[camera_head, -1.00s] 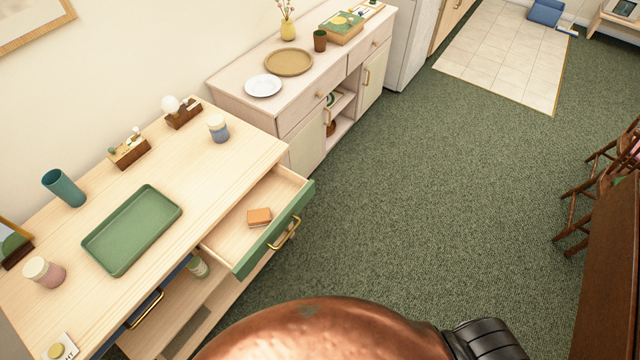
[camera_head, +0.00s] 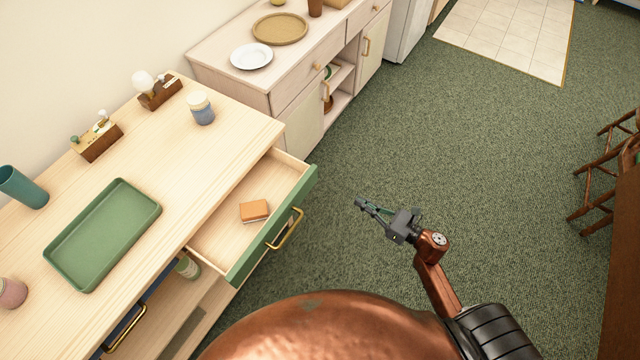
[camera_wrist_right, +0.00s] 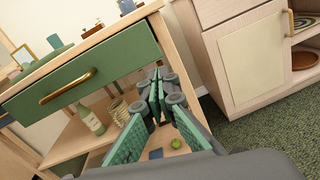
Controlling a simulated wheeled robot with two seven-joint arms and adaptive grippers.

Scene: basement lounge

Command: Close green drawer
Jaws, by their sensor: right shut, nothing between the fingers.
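The green drawer (camera_head: 270,229) stands open, pulled out from the light wooden desk (camera_head: 217,148). An orange box (camera_head: 254,210) lies inside it, and a brass handle (camera_head: 285,230) is on its front. In the right wrist view the green drawer front (camera_wrist_right: 85,78) and its brass handle (camera_wrist_right: 68,87) show at the upper left. My right gripper (camera_head: 360,203) is shut and empty, over the carpet to the right of the drawer front and apart from it. The gripper fingers (camera_wrist_right: 158,95) also show in the right wrist view. My left gripper is not in view.
A green tray (camera_head: 104,232), a jar (camera_head: 201,108) and a teal cup (camera_head: 22,187) stand on the desk. A pale sideboard (camera_head: 290,80) stands beyond it. A bottle (camera_wrist_right: 91,119) is on the shelf below the drawer. Carpet (camera_head: 480,150) is clear to the right.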

